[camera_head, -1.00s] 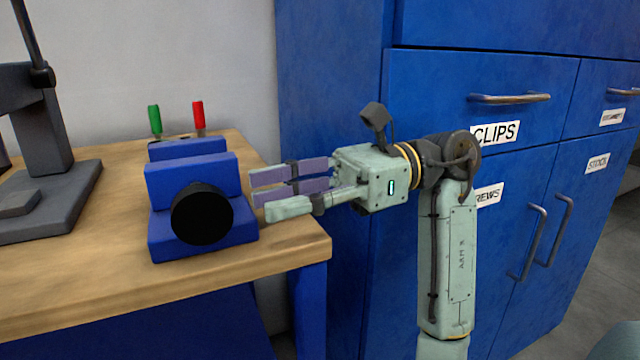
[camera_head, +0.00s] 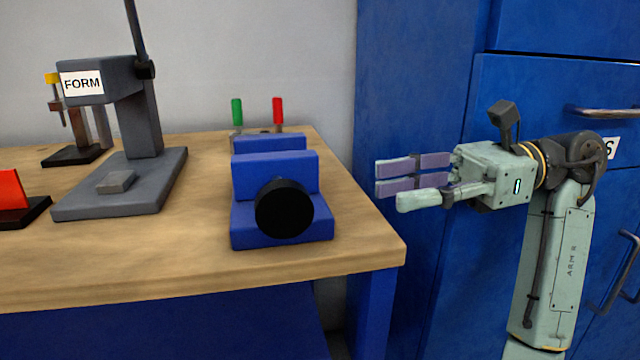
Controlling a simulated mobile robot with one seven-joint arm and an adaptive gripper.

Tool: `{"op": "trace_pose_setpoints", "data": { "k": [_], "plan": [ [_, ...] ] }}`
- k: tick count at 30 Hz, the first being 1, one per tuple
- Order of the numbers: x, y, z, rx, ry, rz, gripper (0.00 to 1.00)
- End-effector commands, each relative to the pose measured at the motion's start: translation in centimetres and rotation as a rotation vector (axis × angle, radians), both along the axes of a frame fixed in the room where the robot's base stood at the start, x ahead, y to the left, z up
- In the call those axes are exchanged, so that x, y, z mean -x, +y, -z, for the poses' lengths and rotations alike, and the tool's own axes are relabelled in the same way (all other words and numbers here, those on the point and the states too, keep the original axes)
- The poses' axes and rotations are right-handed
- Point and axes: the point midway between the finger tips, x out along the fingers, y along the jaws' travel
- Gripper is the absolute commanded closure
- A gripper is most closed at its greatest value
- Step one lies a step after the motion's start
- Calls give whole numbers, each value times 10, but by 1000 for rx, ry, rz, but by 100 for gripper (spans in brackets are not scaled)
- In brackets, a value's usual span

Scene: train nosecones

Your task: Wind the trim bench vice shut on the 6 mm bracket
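The blue bench vice (camera_head: 270,178) stands near the right end of the wooden bench. Its round black knob (camera_head: 284,208) faces me. The front jaw and a second blue jaw (camera_head: 270,142) behind it show, but the space between them is mostly hidden. I cannot make out a bracket there. My gripper (camera_head: 412,182) is right of the vice, past the bench's right end, fingers pointing left. Its purple finger pads show above a pale finger, which looks apart from them. It looks open and holds nothing visible. It is clear of the knob.
A grey press labelled FORM (camera_head: 119,180) stands left of the vice. A red block (camera_head: 12,190) lies at the far left. Green (camera_head: 237,112) and red (camera_head: 278,110) handles stand behind the vice. Blue cabinets (camera_head: 560,88) rise behind my arm. Bare wood lies in front of the vice.

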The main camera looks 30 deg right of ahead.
Motion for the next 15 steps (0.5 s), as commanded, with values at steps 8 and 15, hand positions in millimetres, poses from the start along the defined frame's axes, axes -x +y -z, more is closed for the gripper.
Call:
{"op": "trace_pose_setpoints", "data": {
  "k": [8,15],
  "plan": [
    [-31,88,-86,460,119,18,62],
    [-49,141,-116,953,259,26,62]
  ]
}}
